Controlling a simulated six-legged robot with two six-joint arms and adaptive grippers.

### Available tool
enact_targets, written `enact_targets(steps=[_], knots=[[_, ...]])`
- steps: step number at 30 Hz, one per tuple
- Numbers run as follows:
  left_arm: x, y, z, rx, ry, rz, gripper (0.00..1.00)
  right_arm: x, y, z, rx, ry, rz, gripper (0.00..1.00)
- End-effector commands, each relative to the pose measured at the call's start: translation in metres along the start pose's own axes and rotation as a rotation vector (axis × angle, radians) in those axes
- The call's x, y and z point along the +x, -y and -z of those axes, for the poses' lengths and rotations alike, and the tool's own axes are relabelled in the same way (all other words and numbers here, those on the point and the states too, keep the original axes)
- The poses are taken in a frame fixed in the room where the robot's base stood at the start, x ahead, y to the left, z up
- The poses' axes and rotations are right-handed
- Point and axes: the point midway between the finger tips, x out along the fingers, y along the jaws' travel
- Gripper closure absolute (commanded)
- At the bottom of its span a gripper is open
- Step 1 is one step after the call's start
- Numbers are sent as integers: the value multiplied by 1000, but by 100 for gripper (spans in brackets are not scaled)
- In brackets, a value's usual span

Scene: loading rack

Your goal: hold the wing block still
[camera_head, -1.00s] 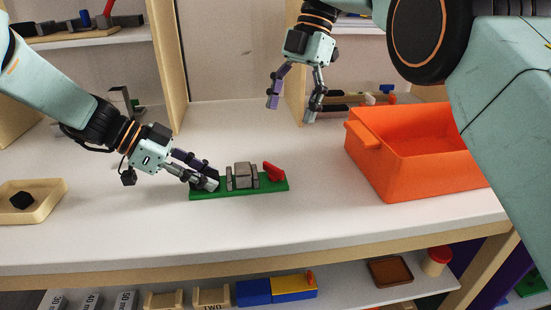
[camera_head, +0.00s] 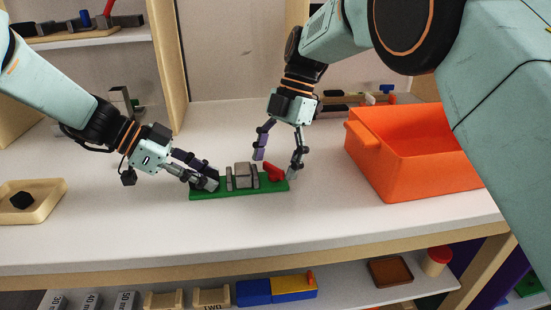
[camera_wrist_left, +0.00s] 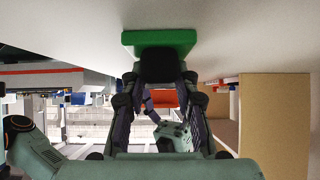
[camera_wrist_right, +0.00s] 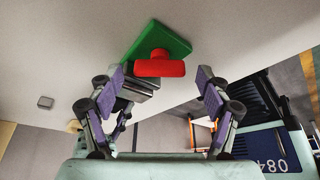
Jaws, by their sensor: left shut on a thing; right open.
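A green base (camera_head: 235,191) lies on the white table and carries a grey stepped block (camera_head: 243,176) in its middle and a red piece (camera_head: 273,172) at its right end. I cannot tell which part is called the wing block. My left gripper (camera_head: 206,181) is shut on a dark block at the base's left end; the left wrist view shows this dark block (camera_wrist_left: 160,66) between the fingers. My right gripper (camera_head: 275,164) is open above the right end, fingers pointing down. In the right wrist view, the red piece (camera_wrist_right: 160,67) shows ahead, between the spread fingers.
An orange bin (camera_head: 400,165) stands on the right of the table. A shallow tan tray (camera_head: 45,205) with a black piece (camera_head: 21,200) is at the far left. Shelf posts stand behind. The tabletop in front of the green base is clear.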

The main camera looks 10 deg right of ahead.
Motion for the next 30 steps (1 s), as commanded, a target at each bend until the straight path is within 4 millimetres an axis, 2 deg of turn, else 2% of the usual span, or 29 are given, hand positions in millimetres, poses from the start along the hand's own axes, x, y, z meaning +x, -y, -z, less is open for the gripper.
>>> enact_targets(steps=[6,25,30], knots=[[0,0,0,0,0,0,100,0,0,0,0,0,0,24],[0,0,0,0,0,1,100,0,0,0,1,-1,1,77],[0,0,0,0,0,1,100,0,0,0,9,-1,-1,77]])
